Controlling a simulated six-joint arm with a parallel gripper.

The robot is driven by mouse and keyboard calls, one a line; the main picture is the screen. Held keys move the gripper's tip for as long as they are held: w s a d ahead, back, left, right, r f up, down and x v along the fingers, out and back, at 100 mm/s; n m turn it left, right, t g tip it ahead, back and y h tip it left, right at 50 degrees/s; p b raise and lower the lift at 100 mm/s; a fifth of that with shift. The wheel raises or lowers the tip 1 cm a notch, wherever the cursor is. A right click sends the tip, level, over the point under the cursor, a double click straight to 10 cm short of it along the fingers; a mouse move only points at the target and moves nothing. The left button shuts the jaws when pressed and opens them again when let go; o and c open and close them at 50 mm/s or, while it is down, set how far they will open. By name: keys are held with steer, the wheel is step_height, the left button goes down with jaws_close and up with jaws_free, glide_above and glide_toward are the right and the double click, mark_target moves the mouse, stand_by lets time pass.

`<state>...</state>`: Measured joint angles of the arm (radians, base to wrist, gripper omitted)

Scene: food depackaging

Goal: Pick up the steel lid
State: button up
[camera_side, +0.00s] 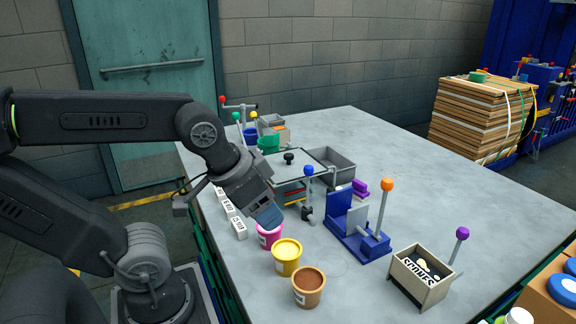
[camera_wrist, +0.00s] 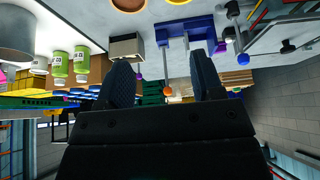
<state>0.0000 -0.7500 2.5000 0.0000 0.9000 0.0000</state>
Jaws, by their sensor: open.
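The steel lid appears to be the flat grey plate (camera_side: 306,160) with a black knob (camera_side: 289,157) in the side view, lying level near the middle of the table. Its front left part is partly hidden by my arm. My gripper (camera_side: 268,217) is in front of and to the left of the lid, apart from it, close above the pink cup (camera_side: 270,236). In the wrist view my gripper (camera_wrist: 163,78) has its two fingers spread with nothing held between them.
A grey bin (camera_side: 337,158) stands just behind the lid. A blue-knobbed lever (camera_side: 308,185) and a blue fixture (camera_side: 352,232) stand to its right. Yellow (camera_side: 287,256) and brown (camera_side: 308,288) cups and a spoons box (camera_side: 420,277) are at the front. The table's back right is clear.

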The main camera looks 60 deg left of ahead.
steer(key=w+a+r+n+g, duration=0.3)
steer(key=w+a+r+n, duration=0.4)
steer(key=w+a+n, duration=0.5)
steer(key=n+g, duration=0.3)
steer(key=n, duration=0.3)
glide_above(289, 154)
steer(key=f, duration=0.9)
steer(key=shift+s+a+f, duration=0.1)
steer(key=shift+a+f, duration=0.2)
steer(key=shift+d+f, duration=0.2)
steer(key=shift+f, duration=1.15)
steer(key=shift+d+f, duration=0.2)
steer(key=shift+f, duration=1.15)
steer(key=c, duration=1.1)
steer(key=shift+r, duration=0.1)
